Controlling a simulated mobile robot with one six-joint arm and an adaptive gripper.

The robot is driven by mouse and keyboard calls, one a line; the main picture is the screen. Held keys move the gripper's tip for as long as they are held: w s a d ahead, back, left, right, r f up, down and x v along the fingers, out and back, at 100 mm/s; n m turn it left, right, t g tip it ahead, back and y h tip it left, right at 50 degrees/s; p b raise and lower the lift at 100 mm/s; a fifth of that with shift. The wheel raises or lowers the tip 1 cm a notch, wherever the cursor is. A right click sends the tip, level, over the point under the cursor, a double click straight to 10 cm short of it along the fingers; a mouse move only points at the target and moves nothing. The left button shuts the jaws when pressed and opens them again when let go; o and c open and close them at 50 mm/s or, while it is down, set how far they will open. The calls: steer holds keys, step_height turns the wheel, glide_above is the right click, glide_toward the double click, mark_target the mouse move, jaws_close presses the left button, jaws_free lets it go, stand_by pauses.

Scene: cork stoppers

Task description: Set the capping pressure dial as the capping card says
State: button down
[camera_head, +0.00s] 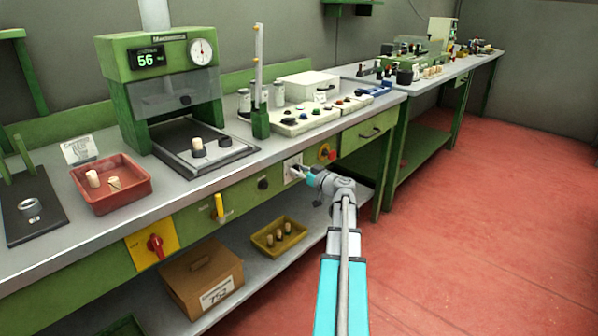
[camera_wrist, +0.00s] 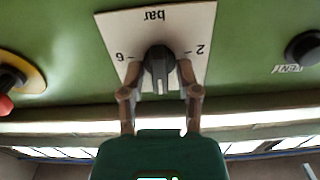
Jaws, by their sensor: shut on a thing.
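The pressure dial is a dark knob (camera_wrist: 159,66) on a white plate (camera_wrist: 190,22) marked "bar", with 2 and 6 readable, upside down in the wrist view. The plate (camera_head: 290,163) also shows on the green bench front in the head view. My gripper (camera_wrist: 159,80) has one finger on each side of the knob and is shut on it. In the head view my gripper (camera_head: 298,172) reaches the plate and covers part of it. I cannot tell which value the knob points to. A white card (camera_head: 79,150) stands on the bench at left, too small to read.
A red knob on yellow (camera_head: 327,152) is right of the dial, and a black knob (camera_head: 263,184) is left. A green press (camera_head: 160,60) displays 56. A red tray (camera_head: 115,200) holds corks. A yellow tray (camera_head: 279,251) and cardboard box (camera_head: 202,280) sit on the lower shelf.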

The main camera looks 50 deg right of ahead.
steer(key=m, duration=0.5)
steer(key=shift+d, duration=0.1)
steer(key=m, duration=0.4)
steer(key=shift+f, duration=0.1)
stand_by(0.3)
steer(key=c, duration=0.6)
jaws_free()
steer(key=shift+c, duration=0.2)
steer(key=shift+s, duration=0.1)
steer(key=s, duration=1.2)
steer(key=shift+w, duration=0.1)
